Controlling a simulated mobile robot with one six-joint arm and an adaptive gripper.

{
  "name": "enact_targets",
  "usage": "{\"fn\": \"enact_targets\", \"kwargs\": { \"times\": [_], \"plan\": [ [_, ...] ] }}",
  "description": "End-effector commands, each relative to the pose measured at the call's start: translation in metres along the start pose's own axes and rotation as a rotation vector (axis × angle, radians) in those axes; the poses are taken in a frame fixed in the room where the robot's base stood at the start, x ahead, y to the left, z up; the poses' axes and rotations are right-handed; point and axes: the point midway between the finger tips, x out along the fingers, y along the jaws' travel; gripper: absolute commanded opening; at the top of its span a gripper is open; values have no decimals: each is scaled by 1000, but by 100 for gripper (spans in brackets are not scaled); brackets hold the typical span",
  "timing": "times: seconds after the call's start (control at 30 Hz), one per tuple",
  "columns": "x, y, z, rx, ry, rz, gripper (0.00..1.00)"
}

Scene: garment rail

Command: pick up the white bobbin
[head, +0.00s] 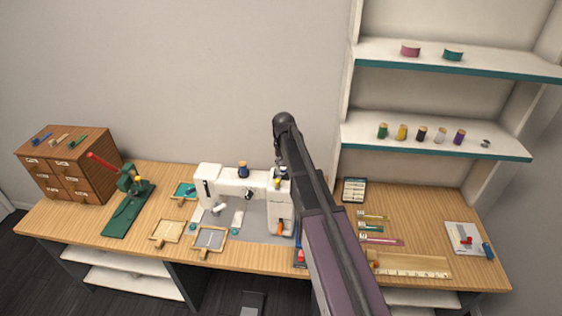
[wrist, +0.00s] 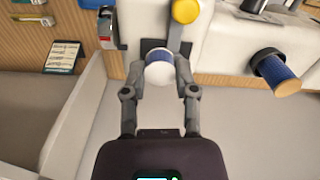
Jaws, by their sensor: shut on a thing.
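The white bobbin (wrist: 159,76), which shows a blue band along its upper edge, is between the two fingertips of my gripper (wrist: 160,62) in the wrist view. The fingers are shut on its sides. It is at the sewing machine's right end; whether it still touches the machine I cannot tell. In the head view my arm crosses in front of the right end of the white sewing machine (head: 235,181), and my gripper and the bobbin are mostly hidden there.
A blue thread spool (head: 243,169) stands on the machine's top; it also shows in the wrist view (wrist: 277,73). A yellow knob (wrist: 185,11) is close to the bobbin. Shelves (head: 440,137) with several spools rise at the right. Brushes and a ruler (head: 412,266) lie on the table.

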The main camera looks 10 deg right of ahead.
Motion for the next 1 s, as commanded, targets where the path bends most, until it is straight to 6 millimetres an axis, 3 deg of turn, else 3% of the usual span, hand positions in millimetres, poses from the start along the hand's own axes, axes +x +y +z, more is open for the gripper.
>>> {"fn": "enact_targets", "kwargs": {
  "times": [0.03, 0.2, 0.5, 0.7, 1.0],
  "plan": [
    [-2, 6, 18, 1, 0, 0, 18],
    [-6, 18, 56, 0, 0, 0, 18],
    [-10, 35, 103, 0, 0, 0, 18],
    [-11, 40, 116, 0, 0, 0, 18],
    [-11, 41, 119, 0, 0, 0, 18]
  ]
}}
